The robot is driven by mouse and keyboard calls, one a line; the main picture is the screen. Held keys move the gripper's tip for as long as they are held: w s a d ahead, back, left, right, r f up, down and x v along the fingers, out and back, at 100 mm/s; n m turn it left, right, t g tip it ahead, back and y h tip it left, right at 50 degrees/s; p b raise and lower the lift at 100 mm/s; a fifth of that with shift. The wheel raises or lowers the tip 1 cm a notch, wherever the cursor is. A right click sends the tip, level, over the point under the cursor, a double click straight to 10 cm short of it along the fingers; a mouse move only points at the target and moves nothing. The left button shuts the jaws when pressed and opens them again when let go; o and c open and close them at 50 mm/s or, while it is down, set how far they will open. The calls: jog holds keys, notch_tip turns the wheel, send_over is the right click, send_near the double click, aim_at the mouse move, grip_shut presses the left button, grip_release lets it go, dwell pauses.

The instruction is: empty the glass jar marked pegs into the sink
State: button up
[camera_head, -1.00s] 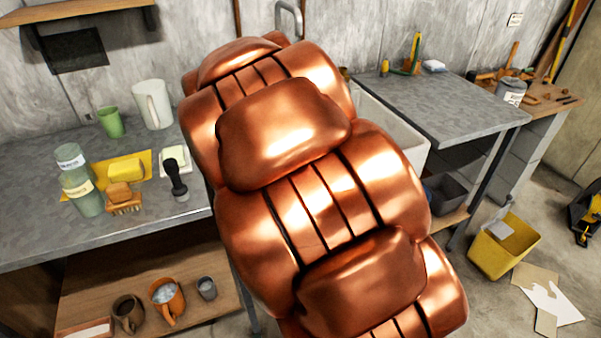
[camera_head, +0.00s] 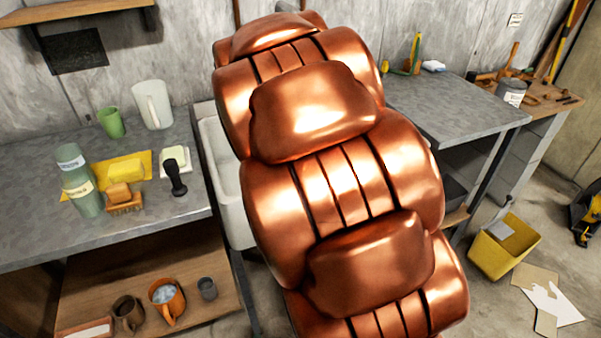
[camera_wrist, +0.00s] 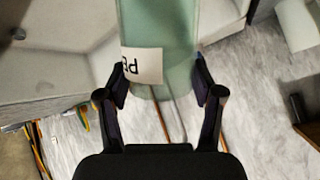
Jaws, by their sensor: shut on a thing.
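In the wrist view a pale green glass jar (camera_wrist: 158,25) stands between the fingers of my gripper (camera_wrist: 159,78), which is shut on it. In the head view my copper arm hides the gripper and the held jar. The white sink (camera_head: 222,165) shows left of my arm, partly covered by it.
Two labelled green jars (camera_head: 70,160) (camera_head: 84,196) stand on the left bench, with a sponge, a brush, a green cup (camera_head: 111,122) and a white jug (camera_head: 153,104). Mugs stand on the shelf below. A grey bench (camera_head: 450,105) and a yellow bucket (camera_head: 503,243) are at right.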

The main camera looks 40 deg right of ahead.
jog(key=shift+f+b, duration=1.15)
jog(key=shift+f, duration=0.95)
dwell(0.3)
jog(key=shift+r+y, duration=0.15)
jog(key=shift+y, duration=0.15)
dwell(0.4)
jog(key=shift+d+r+m+g+y, duration=0.2)
jog(key=shift+m+g+y, duration=0.1)
jog(key=shift+y, duration=0.3)
jog(key=shift+f+b, duration=0.45)
jog(key=shift+f, duration=0.55)
dwell(0.3)
jog(key=shift+w+y, duration=0.1)
jog(key=shift+y, duration=0.3)
jog(key=shift+d+r+m+g+y, duration=0.15)
jog(key=shift+r+m+g+y, duration=0.15)
jog(key=shift+m+y, duration=0.15)
jog(key=shift+y, duration=0.35)
dwell(0.6)
jog(key=shift+w+d+r+m+y, duration=0.15)
jog(key=shift+d+m+y, duration=0.1)
jog(key=shift+y, duration=0.45)
